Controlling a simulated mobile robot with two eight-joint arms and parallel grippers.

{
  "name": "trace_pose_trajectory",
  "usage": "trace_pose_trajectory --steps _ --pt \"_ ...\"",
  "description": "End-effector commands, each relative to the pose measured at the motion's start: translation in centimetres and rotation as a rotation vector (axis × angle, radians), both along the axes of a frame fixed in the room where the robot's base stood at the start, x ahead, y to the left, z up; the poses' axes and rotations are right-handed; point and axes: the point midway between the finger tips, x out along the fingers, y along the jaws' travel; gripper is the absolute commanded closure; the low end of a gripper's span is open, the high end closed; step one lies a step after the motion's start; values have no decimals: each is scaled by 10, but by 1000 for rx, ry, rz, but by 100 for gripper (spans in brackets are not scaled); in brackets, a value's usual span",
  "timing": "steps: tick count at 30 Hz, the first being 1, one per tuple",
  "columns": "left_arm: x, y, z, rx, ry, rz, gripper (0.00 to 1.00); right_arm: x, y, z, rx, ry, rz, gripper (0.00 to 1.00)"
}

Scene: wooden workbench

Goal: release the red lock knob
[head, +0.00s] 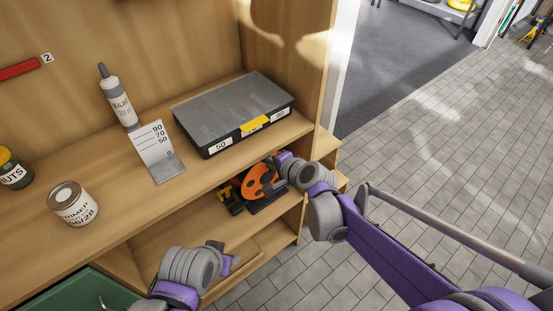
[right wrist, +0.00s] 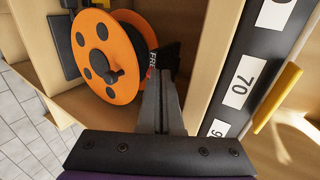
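I see no red lock knob in either view. An orange cable reel (head: 259,181) with a dark base stands on the lower shelf. In the right wrist view the reel (right wrist: 104,47) shows a black crank knob and dark round holes. Beside it is a black part (right wrist: 165,58) with white lettering that begins "FRE". My right gripper (right wrist: 163,72) reaches that part with its fingers close together; whatever is at the tips is hidden. In the head view the right wrist covers the reel's right side. My left gripper (head: 230,262) is in front of the bench, away from the reel; its fingers are unclear.
A black case (head: 225,107) with a yellow latch and number labels lies on the bench top, above the reel. A scale card (head: 157,152), a bottle (head: 118,100), a tin (head: 74,205) and a jar (head: 14,170) stand left of it. The shelf's side panels are close to the reel.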

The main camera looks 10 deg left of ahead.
Motion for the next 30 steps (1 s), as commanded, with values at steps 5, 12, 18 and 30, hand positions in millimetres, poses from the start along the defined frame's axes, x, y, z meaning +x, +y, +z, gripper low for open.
trace_pose_trajectory --steps 5,12,18,30 --pt "0 0 -1 0 0 0 50 -1 4 0 -1 0 3 100" --pt "0 0 -1 0 0 0 50 -1 5 0 -1 0 3 100" --pt "0 0 -1 0 0 0 50 -1 5 0 -1 0 3 100" --pt "0 0 -1 0 0 0 50 8 0 0 1 1 0 100"
